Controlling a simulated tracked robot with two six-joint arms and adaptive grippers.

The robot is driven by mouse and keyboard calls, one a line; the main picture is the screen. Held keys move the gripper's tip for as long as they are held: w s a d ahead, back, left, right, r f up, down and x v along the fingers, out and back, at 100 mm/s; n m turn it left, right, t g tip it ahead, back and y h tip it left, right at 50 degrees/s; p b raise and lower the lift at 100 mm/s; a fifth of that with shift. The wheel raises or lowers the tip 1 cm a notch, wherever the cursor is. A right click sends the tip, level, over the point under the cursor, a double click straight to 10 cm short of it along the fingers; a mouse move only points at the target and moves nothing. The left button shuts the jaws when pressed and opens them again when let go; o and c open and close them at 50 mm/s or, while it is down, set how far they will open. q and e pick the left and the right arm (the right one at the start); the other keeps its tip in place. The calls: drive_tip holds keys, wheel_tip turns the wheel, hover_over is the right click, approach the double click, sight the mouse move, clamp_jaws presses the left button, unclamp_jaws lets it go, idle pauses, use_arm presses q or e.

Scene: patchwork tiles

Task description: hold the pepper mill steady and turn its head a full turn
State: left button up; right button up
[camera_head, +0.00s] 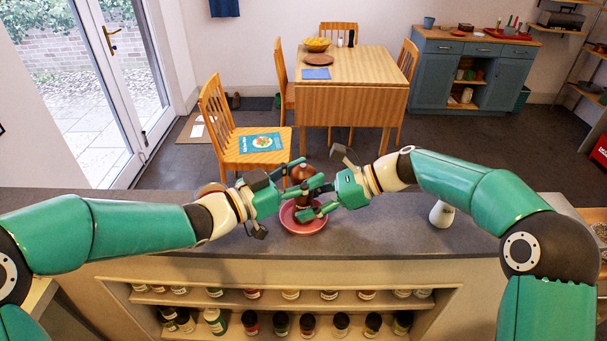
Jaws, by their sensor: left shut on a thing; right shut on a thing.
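The pepper mill (303,197) is a small dark brown upright shape at the middle of the grey counter, mostly hidden by my grippers. My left gripper (306,184) comes in from the left and is shut on its upper part, the head. My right gripper (309,208) comes in from the right and is shut on the mill lower down, at its body. The mill shows against a pink-red dish (304,228); I cannot tell whether its foot touches the dish. The turn of the head cannot be read at this size.
A white, narrow-necked item (441,214) stands on the counter (385,235) under my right arm. Shelves with several jars (281,323) are below the counter's front edge. A wooden table and chairs stand beyond.

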sight(303, 165)
use_arm(q)
drive_tip(key=m+g+h, duration=0.1)
drive_tip(key=m+g, duration=0.2)
drive_tip(key=g, duration=0.1)
drive_tip(key=m+g+h, duration=0.2)
drive_tip(key=m+g, duration=0.1)
drive_tip(key=g, duration=0.2)
drive_tip(key=shift+m+g, duration=0.3)
drive_tip(key=m+g, duration=0.1)
drive_tip(key=g, duration=0.1)
drive_tip(key=m+g, duration=0.2)
drive_tip(key=g, duration=0.1)
drive_tip(key=shift+d+m+g, duration=0.1)
drive_tip(key=shift+m+g, duration=0.2)
drive_tip(key=shift+r+m+g+y, duration=0.1)
drive_tip(key=shift+m+g+y, duration=0.25)
drive_tip(key=shift+g, duration=0.25)
drive_tip(key=shift+s, duration=0.1)
drive_tip(key=o, duration=1.2)
wheel_tip(303, 165, up, 10)
drive_tip(key=shift+f, duration=0.15)
